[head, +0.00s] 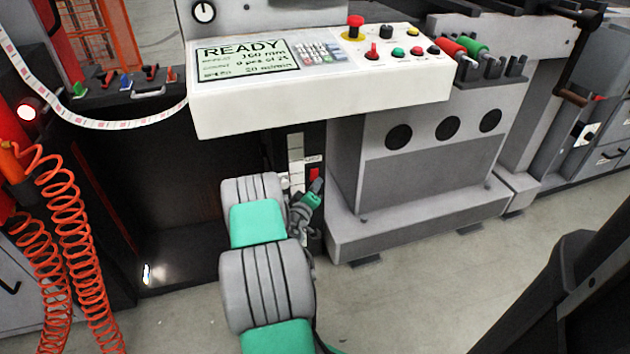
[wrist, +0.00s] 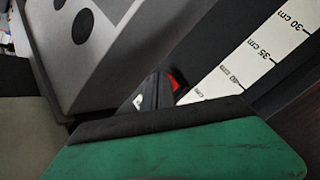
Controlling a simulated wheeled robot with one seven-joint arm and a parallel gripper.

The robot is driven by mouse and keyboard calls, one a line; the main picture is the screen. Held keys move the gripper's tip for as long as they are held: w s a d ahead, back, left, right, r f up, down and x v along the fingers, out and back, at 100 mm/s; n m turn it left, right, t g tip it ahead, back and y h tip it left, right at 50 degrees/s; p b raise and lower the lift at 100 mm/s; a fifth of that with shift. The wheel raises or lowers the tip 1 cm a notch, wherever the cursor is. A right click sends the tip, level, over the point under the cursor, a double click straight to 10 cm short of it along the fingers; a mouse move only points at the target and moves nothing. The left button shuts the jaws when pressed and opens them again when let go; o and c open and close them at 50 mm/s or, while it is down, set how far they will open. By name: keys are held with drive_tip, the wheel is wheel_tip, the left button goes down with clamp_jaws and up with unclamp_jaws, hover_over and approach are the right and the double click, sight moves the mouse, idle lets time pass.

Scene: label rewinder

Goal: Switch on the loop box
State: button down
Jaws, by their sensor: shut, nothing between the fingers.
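The loop box (head: 165,205) is the dark, open cabinet below the white console. A white centimetre scale (head: 295,148) runs down its right post, and it also shows in the wrist view (wrist: 262,62). A red switch (head: 314,174) sits on the post beside the lower scale. In the wrist view the red switch (wrist: 174,80) is partly hidden behind my fingers. My gripper (head: 317,186) is shut and empty, its tips just in front of the switch. The shut fingers (wrist: 154,88) overlap the red in the wrist view; I cannot tell whether they touch it.
The white console (head: 330,95) with a READY screen and several buttons overhangs the post. A grey cabinet (head: 430,150) with round dark holes stands close on the right. Orange coiled hoses (head: 70,250) hang at the left. The floor in front is clear.

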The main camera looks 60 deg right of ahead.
drive_tip(key=shift+s+a+r, duration=0.15)
drive_tip(key=shift+s+a, duration=0.35)
drive_tip(key=shift+s, duration=0.05)
drive_tip(key=s+a, duration=0.3)
drive_tip(key=shift+s+a+r, duration=0.2)
drive_tip(key=shift+a+r, duration=0.05)
drive_tip(key=shift+r, duration=0.1)
idle(0.4)
